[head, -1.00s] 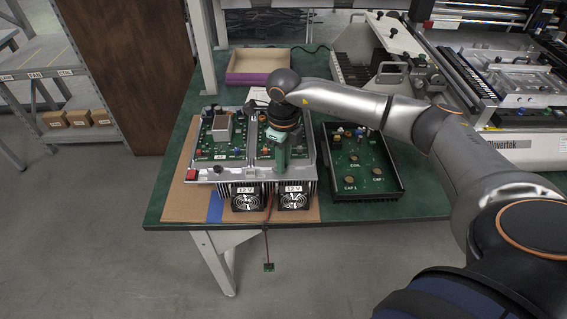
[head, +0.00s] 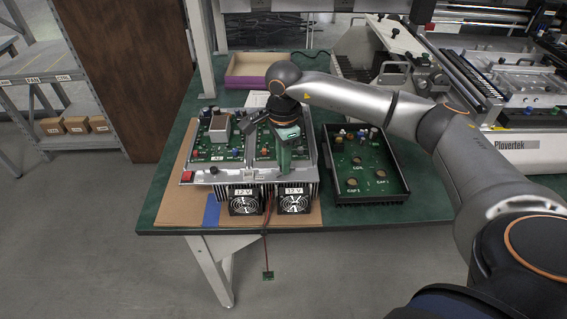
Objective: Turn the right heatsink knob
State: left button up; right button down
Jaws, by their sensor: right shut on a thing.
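The heatsink unit (head: 225,172) lies on a brown board on the green table. It has two green circuit boards on top and two black fans labelled 12 V at the front. A dark knob (head: 213,170) shows on the left part of its front top edge. My right gripper (head: 284,170) points down at the front top edge of the right half, above the right fan (head: 294,204). It is shut on the right knob, which its green fingers hide. My left gripper is not in view.
A black tray (head: 372,197) with round parts stands close to the right of the heatsink. A purple-edged box (head: 256,80) is behind it.

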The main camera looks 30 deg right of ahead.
jog(key=n+b, duration=0.1)
jog(key=n, duration=0.2)
jog(key=shift+f, duration=0.1)
jog(key=n+b, duration=0.1)
jog(key=n, duration=0.2)
jog(key=shift+n, duration=0.3)
jog(key=n, duration=0.3)
jog(key=shift+n+b, duration=0.3)
jog(key=shift+b, duration=0.1)
jog(key=n, duration=0.2)
jog(key=shift+n+b, duration=0.3)
jog(key=n, duration=0.3)
jog(key=shift+n+b, duration=0.35)
jog(key=shift+n, duration=0.05)
jog(key=n, duration=0.3)
jog(key=shift+n+b, duration=0.3)
pick_arm(q)
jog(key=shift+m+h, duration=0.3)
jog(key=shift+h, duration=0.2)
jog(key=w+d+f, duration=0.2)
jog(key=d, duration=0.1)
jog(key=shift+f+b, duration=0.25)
jog(key=shift+b, duration=0.1)
pick_arm(e)
jog(key=n, duration=0.5)
jog(key=shift+s, duration=0.1)
